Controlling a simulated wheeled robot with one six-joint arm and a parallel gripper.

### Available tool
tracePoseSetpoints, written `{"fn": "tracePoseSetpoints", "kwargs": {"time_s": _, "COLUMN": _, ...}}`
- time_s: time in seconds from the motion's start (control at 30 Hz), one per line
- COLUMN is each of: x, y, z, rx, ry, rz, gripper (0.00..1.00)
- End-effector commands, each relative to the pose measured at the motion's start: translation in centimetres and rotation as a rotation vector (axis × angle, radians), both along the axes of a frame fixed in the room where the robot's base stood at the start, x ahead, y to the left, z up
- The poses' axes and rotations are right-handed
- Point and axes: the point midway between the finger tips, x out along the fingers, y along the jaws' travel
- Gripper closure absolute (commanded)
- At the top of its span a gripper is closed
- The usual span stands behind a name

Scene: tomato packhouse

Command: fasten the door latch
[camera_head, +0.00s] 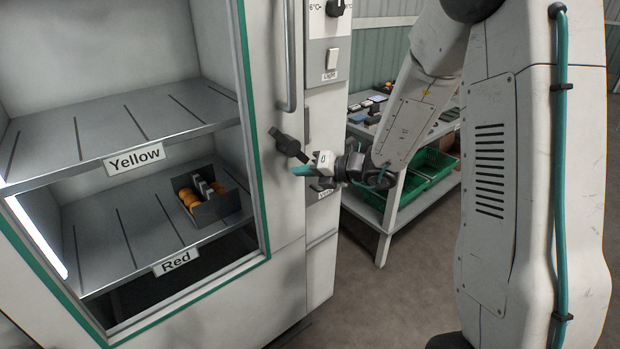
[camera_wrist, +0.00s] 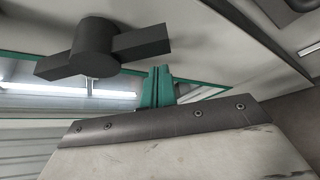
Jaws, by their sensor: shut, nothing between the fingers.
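The door latch (camera_head: 285,143) is a dark grey turning handle with a round hub and a flat bar, on the white cabinet front right of the green-edged opening. In the head view its bar slants down to the right. In the wrist view the latch (camera_wrist: 95,48) fills the upper left, its bar slightly tilted. My gripper (camera_head: 300,171) is just below the latch, with its teal fingers shut and empty. In the wrist view the fingers (camera_wrist: 157,86) are together, right of and below the hub. Whether they touch the bar cannot be told.
A vertical grey bar handle (camera_head: 289,55) stands above the latch. A light switch (camera_head: 331,60) and a knob are on the panel to the right. Inside are shelves labelled Yellow (camera_head: 135,159) and Red (camera_head: 176,263). A rack with green crates (camera_head: 432,166) stands behind my arm.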

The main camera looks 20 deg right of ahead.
Motion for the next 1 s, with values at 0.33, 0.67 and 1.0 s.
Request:
{"fn": "tracePoseSetpoints", "kwargs": {"time_s": 0.33, "x": 0.8, "y": -1.2, "z": 1.1, "rx": 0.0, "ry": 0.002, "rz": 0.001, "gripper": 1.0}}
{"fn": "tracePoseSetpoints", "kwargs": {"time_s": 0.67, "x": 0.7, "y": -1.4, "z": 1.2, "rx": -0.005, "ry": 0.001, "rz": 0.0, "gripper": 1.0}}
{"fn": "tracePoseSetpoints", "kwargs": {"time_s": 1.0, "x": 0.8, "y": -2.6, "z": 1.3, "rx": -0.061, "ry": -0.017, "rz": -0.013, "gripper": 1.0}}
